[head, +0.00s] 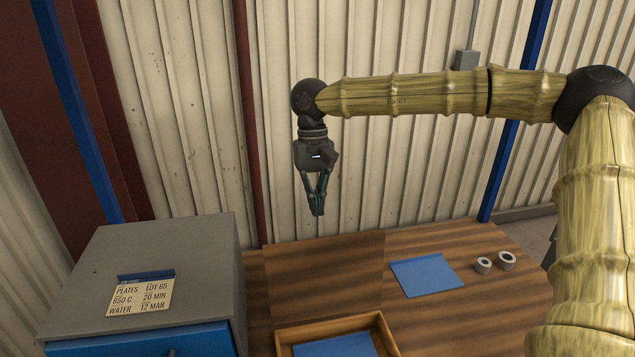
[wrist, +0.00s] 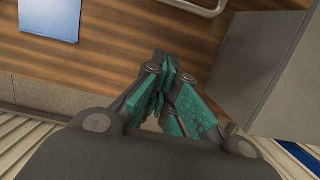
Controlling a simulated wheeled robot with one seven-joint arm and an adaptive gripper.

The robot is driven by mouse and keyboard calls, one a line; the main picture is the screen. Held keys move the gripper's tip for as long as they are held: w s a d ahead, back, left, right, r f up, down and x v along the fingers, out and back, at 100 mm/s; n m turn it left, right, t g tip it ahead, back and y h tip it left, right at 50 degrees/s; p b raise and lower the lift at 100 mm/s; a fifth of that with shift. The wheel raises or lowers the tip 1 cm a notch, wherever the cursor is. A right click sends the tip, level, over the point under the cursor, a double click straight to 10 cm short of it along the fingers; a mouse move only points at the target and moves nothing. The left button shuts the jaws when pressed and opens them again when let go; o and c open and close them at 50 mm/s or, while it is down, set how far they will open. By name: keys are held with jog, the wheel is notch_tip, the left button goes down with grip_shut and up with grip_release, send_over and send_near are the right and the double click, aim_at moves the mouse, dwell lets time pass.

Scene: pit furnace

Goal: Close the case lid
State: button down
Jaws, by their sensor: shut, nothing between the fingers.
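The case (head: 390,345) is an open wooden box at the bottom of the head view, with a blue piece inside; its near part is cut off by the picture edge. Its lid (head: 325,275) is a brown wooden panel at the back of the case, swung open; its exact tilt is hard to tell. My gripper (head: 317,212) points down, shut and empty, above and behind the lid's top edge in the picture, apart from it. In the wrist view my gripper's teal fingers (wrist: 167,95) are together over the wood.
A grey cabinet (head: 165,255) with a label card (head: 141,296) and blue front stands left of the case. A blue sheet (head: 428,276) and two small rings (head: 484,266) (head: 506,260) lie on the wooden table (head: 470,315) to the right. A corrugated wall (head: 410,180) is behind.

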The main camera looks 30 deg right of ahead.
jog(key=s+f, duration=0.2)
jog(key=s, duration=0.1)
jog(key=s+a+f+p, duration=0.1)
jog(key=shift+s, duration=0.35)
